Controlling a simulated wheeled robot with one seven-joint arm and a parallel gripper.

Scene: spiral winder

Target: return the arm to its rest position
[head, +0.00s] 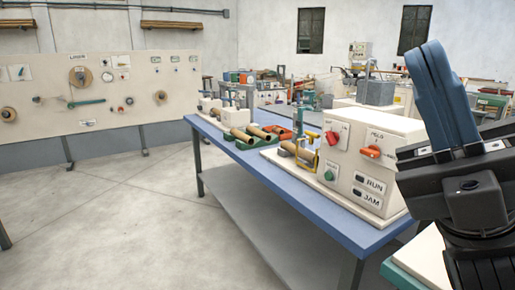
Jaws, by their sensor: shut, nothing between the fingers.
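My gripper (441,98) stands upright at the right edge of the head view, close to the camera. Its two blue fingers point up and lie together, with nothing seen between them. Its black body (470,195) is below them and runs off the right and lower edges. The gripper is in front of the right end of the blue-topped table and hides part of the room behind it.
A blue-topped table (262,178) bears a cream control box (375,150) with a red knob, an orange lever and RUN and JAM labels. Brown tubes (243,136) lie left of it. A cream panel (98,90) stands at the left wall. The floor (120,220) at left is clear.

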